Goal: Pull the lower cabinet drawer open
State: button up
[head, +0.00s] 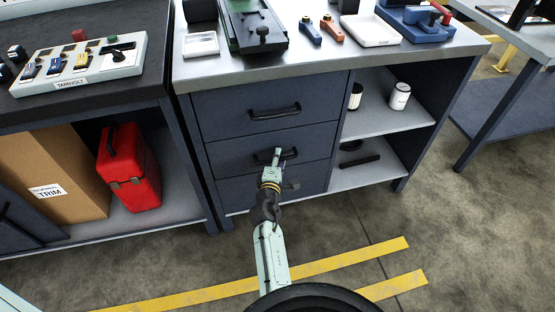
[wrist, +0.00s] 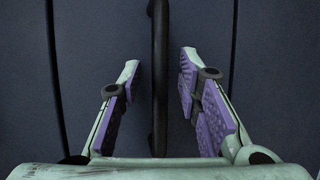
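A dark blue cabinet has a stack of drawers in the head view. The top drawer (head: 235,105), middle drawer (head: 226,155) and lower drawer (head: 313,178) all look shut. My gripper (head: 277,154) is in front of the middle drawer's handle (head: 258,160) and partly hides it. The lower drawer's handle (head: 291,185) is partly hidden by my arm. In the wrist view, my gripper (wrist: 160,62) is open, with one purple-padded finger on each side of a black handle (wrist: 160,85). Gaps show between the handle and both fingers.
Open shelves (head: 375,118) with a white can (head: 400,96) are right of the drawers. A red toolbox (head: 129,170) and cardboard box (head: 60,165) sit under the left bench. The floor in front is clear, with yellow stripes (head: 340,262).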

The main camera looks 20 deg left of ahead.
grip_shut()
dwell(0.7)
